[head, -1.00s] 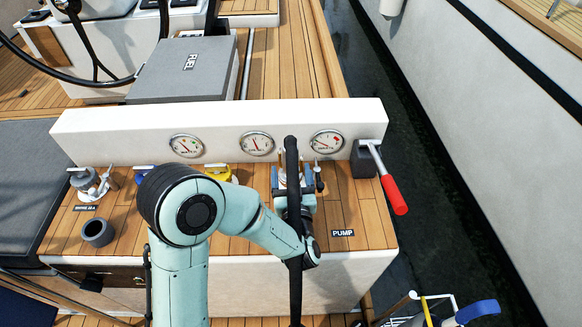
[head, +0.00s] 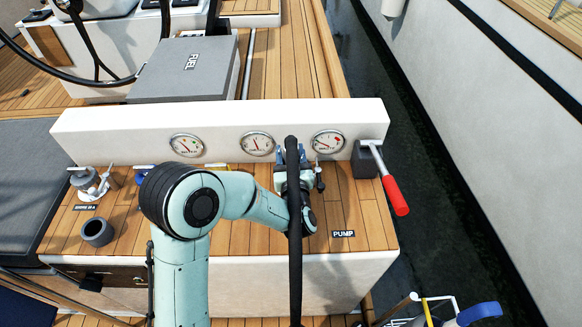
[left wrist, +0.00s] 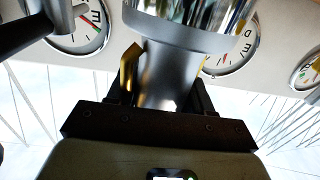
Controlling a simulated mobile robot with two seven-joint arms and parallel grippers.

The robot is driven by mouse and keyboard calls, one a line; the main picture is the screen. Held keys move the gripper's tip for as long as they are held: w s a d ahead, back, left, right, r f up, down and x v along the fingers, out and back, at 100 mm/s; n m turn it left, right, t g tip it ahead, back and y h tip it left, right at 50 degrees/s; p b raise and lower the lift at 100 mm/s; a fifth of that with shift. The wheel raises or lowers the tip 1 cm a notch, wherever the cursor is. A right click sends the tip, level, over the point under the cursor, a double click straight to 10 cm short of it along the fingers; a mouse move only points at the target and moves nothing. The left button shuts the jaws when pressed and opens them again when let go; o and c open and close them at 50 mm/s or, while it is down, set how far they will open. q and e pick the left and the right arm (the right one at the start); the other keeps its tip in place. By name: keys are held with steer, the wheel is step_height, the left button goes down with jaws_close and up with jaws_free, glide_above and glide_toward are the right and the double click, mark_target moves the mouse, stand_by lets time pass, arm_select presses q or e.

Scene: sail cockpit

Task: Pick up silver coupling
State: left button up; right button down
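The silver coupling (left wrist: 172,75) fills the middle of the left wrist view, with a shiny wide collar and a narrower matte neck. My left gripper (left wrist: 165,92) has one dark finger on each side of the neck; it looks open, with slight gaps beside the neck. In the head view my left gripper (head: 293,157) is at the pump fitting, in front of the gauge panel. The coupling is mostly hidden there by the gripper and a black hose (head: 294,245).
A white panel with gauges (head: 256,143) stands just behind the gripper. A red-handled lever (head: 394,193) is to the right and a small dark lever (head: 319,180) stands close beside the gripper. A grey cup (head: 97,232) and a shore-side fitting (head: 92,182) are at left.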

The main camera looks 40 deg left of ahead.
arm_select(q)
jaws_close()
steer(key=shift+r, duration=0.2)
